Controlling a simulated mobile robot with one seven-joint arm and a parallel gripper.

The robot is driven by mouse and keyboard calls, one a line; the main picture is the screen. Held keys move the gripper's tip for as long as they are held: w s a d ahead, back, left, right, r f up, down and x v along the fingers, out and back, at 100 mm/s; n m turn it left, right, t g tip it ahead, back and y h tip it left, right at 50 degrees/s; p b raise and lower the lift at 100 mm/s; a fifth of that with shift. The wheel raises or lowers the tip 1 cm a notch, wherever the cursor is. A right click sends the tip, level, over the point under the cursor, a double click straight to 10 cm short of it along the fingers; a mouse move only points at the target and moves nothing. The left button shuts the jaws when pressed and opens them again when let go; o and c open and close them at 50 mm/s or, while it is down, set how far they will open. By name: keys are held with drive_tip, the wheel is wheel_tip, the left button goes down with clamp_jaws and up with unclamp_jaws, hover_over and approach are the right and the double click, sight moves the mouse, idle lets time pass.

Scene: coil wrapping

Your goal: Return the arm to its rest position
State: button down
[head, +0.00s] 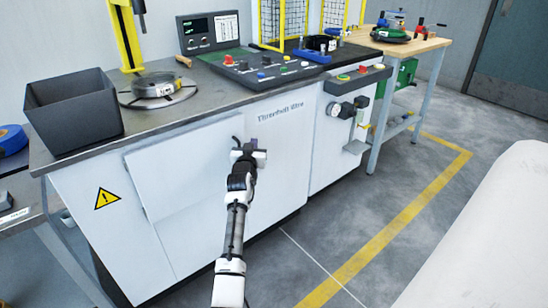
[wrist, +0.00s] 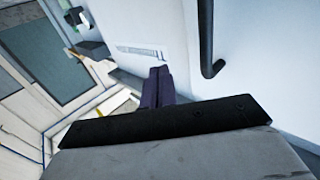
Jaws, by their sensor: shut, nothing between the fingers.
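My arm reaches forward from the bottom of the head view, with my gripper (head: 247,149) in front of the white cabinet (head: 285,150) of the machine. In the wrist view my gripper's dark fingers (wrist: 158,86) are together with nothing between them. A dark bar handle (wrist: 208,45) on the white panel is close by, to the right of the fingers. In the head view the gripper overlaps the area beside this handle; whether it touches the cabinet I cannot tell.
The machine's worktop carries a dark bin (head: 75,112), a coil on a round plate (head: 155,88) and a control panel (head: 262,68). A wooden workbench (head: 420,45) stands at the back right. The floor (head: 310,245) to the right is clear, beside a white rounded surface (head: 490,235).

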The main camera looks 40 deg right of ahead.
drive_tip(key=s, duration=0.9)
drive_tip(key=shift+p, duration=0.3)
drive_tip(key=shift+s+d+f, duration=0.1)
